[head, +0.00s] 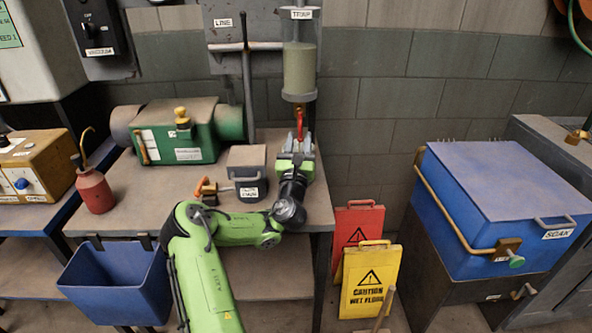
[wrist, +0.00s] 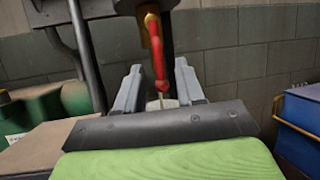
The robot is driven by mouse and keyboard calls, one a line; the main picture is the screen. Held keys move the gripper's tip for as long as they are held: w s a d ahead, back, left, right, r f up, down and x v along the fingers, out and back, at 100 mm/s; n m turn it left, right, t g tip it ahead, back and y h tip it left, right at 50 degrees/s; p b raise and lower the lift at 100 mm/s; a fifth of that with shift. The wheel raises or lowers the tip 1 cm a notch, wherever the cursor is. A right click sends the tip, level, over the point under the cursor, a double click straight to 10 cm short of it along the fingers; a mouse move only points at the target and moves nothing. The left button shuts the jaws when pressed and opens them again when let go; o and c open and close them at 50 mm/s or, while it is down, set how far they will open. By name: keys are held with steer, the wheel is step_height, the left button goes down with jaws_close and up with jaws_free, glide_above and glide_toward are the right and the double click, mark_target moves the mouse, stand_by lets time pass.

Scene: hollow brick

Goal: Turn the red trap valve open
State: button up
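The red trap valve handle (head: 299,124) hangs down below the clear cylinder labelled TRAP (head: 300,68). It also shows in the wrist view (wrist: 156,50), pointing down from a brass-coloured pivot. My gripper (head: 299,138) is just below and in front of the handle. In the wrist view my gripper (wrist: 159,72) has its two grey fingers apart, one on each side of the handle's lower end. I see gaps between the handle and both fingers. Whether the handle's tip lies fully between the fingers in depth is hard to tell.
A bench (head: 225,215) holds a green pump (head: 180,135) and a grey block (head: 247,172) left of my arm. A dark upright pipe (head: 247,85) stands left of the trap. Caution signs (head: 369,278) and a blue SOAK tank (head: 500,205) stand right.

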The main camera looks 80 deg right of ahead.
steer(key=v, duration=1.2)
steer(key=shift+a+f, duration=0.1)
steer(key=shift+f, duration=0.05)
stand_by(0.3)
